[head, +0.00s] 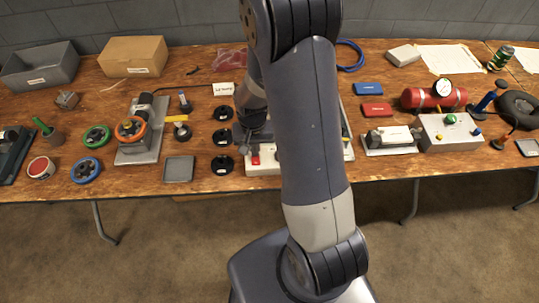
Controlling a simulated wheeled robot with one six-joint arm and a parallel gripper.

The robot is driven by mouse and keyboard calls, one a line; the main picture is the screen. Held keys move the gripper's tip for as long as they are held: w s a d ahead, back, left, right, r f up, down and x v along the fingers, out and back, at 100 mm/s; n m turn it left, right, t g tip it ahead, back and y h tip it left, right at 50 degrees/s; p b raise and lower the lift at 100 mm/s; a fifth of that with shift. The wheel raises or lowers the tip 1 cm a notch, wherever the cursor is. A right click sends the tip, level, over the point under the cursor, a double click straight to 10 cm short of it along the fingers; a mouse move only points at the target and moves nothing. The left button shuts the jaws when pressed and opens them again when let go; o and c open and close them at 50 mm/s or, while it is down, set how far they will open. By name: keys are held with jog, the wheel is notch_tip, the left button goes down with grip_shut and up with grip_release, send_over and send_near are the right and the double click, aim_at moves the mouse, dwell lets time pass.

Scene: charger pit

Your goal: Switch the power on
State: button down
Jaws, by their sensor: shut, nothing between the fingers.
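A pale panel box (262,170) stands near the front edge of the bench, mostly hidden behind my arm. A small red switch or button (256,160) shows on its left front part; I cannot read its position. My gripper (241,144) is shut and empty. It appears over the left part of the panel, just behind the red part in the picture. I cannot tell whether it touches anything. Any power label is too small to read.
Black discs (222,163) stand close left of the panel, with a small white sign (223,88) behind them. A grey tray (178,170) and valve wheels (86,170) lie further left. A red cylinder with a gauge (420,98) lies right. Bare wood (210,183) shows at the front.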

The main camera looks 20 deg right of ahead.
jog(key=shift+f, duration=0.35)
jog(key=shift+r, duration=0.15)
jog(key=shift+r+p, duration=2.3)
jog(key=shift+r, duration=1.15)
jog(key=shift+f, duration=0.2)
notch_tip(320, 180, down, 7)
jog(key=b, duration=0.5)
jog(key=shift+r, duration=0.15)
